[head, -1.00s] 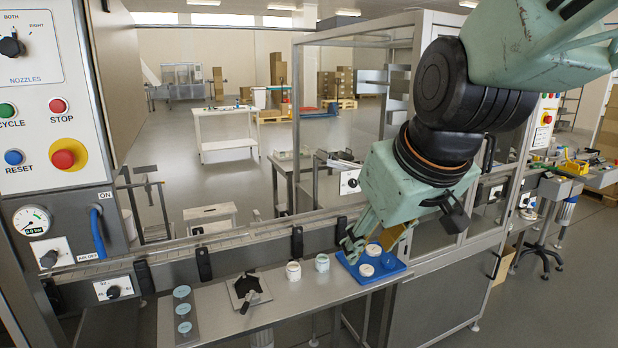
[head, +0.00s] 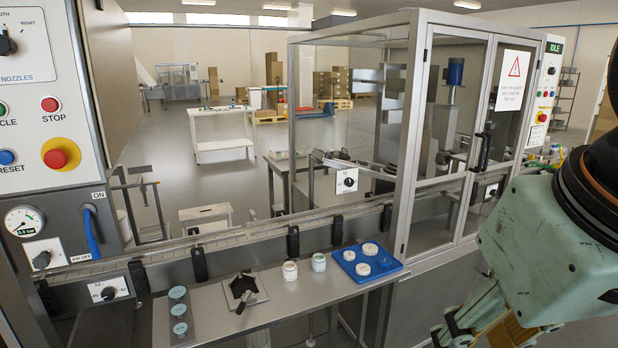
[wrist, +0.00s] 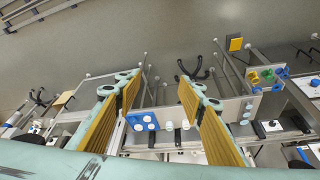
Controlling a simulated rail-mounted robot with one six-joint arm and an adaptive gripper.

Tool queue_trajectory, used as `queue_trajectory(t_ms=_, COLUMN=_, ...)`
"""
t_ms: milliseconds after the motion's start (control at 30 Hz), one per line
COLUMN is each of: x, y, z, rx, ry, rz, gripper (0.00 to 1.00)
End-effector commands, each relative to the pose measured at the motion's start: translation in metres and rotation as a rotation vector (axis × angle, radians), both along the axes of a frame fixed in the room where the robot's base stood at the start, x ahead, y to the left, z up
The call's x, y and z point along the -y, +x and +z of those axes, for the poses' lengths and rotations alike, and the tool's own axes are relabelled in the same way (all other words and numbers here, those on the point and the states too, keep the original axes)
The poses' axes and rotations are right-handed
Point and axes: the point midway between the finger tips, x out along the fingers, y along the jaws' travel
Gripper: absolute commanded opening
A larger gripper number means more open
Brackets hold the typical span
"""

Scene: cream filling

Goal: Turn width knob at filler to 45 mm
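A black knob on a white plate with a small number scale (head: 108,290) sits on the machine front at lower left in the head view. A similar black knob on a white plate (head: 347,181) sits further back, near the glazed cabinet. The plates' print is too small to read fully, so I cannot tell which one sets width. My gripper (head: 462,328) is at the lower right of the head view, partly cut off, far from both knobs. In the wrist view my gripper (wrist: 160,88) has its yellow-padded fingers wide apart with nothing held between them.
A pressure gauge (head: 25,220), another black knob (head: 42,259) and a blue handle (head: 93,232) are at left. The shelf (head: 217,300) bears white jars (head: 290,271), a black star-shaped handle (head: 241,287) and a blue tray (head: 398,268). A guard cabinet (head: 410,150) stands behind.

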Motion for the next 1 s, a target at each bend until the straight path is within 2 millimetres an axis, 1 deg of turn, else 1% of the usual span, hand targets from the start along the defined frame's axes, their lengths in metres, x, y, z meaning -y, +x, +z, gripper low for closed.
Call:
queue_trajectory(t_ms=33, x=0.003, y=-0.008, z=-0.001, rx=-0.003, ry=0.001, rz=-0.014, gripper=0.36)
queue_trajectory(t_ms=100, x=0.006, y=-0.019, z=-0.002, rx=-0.013, ry=0.002, rz=-0.031, gripper=0.36)
queue_trajectory(t_ms=200, x=0.008, y=-0.030, z=-0.004, rx=-0.023, ry=0.003, rz=-0.049, gripper=0.36)
queue_trajectory(t_ms=300, x=0.010, y=-0.035, z=-0.006, rx=-0.029, ry=0.004, rz=-0.060, gripper=0.36)
queue_trajectory(t_ms=800, x=0.010, y=-0.037, z=-0.006, rx=-0.031, ry=0.004, rz=-0.063, gripper=0.36)
queue_trajectory(t_ms=1000, x=0.010, y=-0.037, z=-0.014, rx=-0.030, ry=0.004, rz=-0.062, gripper=0.36)
